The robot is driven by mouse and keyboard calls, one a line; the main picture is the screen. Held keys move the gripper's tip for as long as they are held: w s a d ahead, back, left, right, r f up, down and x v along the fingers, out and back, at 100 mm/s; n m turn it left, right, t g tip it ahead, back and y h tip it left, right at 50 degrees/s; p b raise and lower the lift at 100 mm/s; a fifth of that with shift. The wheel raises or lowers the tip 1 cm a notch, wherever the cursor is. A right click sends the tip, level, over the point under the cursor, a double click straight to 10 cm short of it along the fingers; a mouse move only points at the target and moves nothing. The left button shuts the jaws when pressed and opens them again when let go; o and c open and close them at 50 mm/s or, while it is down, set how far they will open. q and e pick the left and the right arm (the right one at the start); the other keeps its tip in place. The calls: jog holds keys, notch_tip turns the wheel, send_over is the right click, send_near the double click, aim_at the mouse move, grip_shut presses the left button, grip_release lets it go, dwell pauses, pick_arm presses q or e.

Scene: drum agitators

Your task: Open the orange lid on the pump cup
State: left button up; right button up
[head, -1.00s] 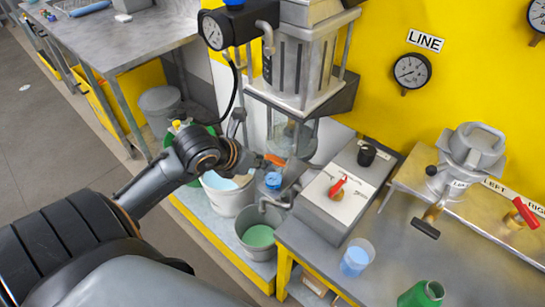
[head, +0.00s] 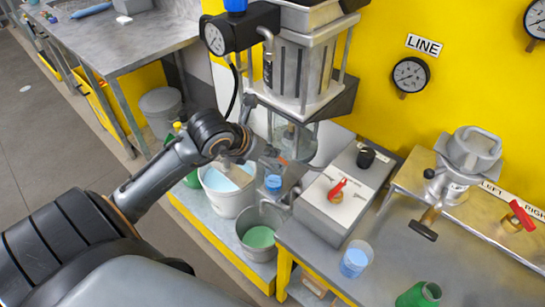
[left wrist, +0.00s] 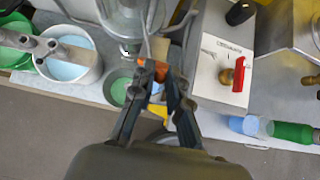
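My left gripper (head: 266,153) is at the lower front of the glass pump cylinder (head: 294,138). In the left wrist view its two fingertips (left wrist: 157,78) are close together, with an orange piece (left wrist: 153,68), seemingly the lid, at and between them. Whether the fingers press on it cannot be told. The glass cylinder also shows in the left wrist view (left wrist: 125,18). My right gripper is not in view.
A white bucket of blue liquid (head: 228,198) and a grey bucket of green liquid (head: 258,246) stand below. A small blue-filled container (head: 273,184) is near the fingers. A control box with a red handle (head: 338,190) stands right.

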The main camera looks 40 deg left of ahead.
pick_arm(q)
jog(key=shift+w+d+r, duration=0.1)
jog(key=shift+w+r, duration=0.1)
jog(key=shift+w, duration=0.3)
jog(key=shift+w+r, duration=0.2)
jog(key=shift+w, duration=0.3)
jog(key=shift+w+d+r, duration=0.1)
jog(key=shift+w, duration=1.45)
jog(key=w, duration=0.1)
jog(key=w+b, duration=0.1)
jog(key=shift+w+d+f, duration=0.1)
jog(key=shift+w+f, duration=0.2)
jog(key=shift+w, duration=0.05)
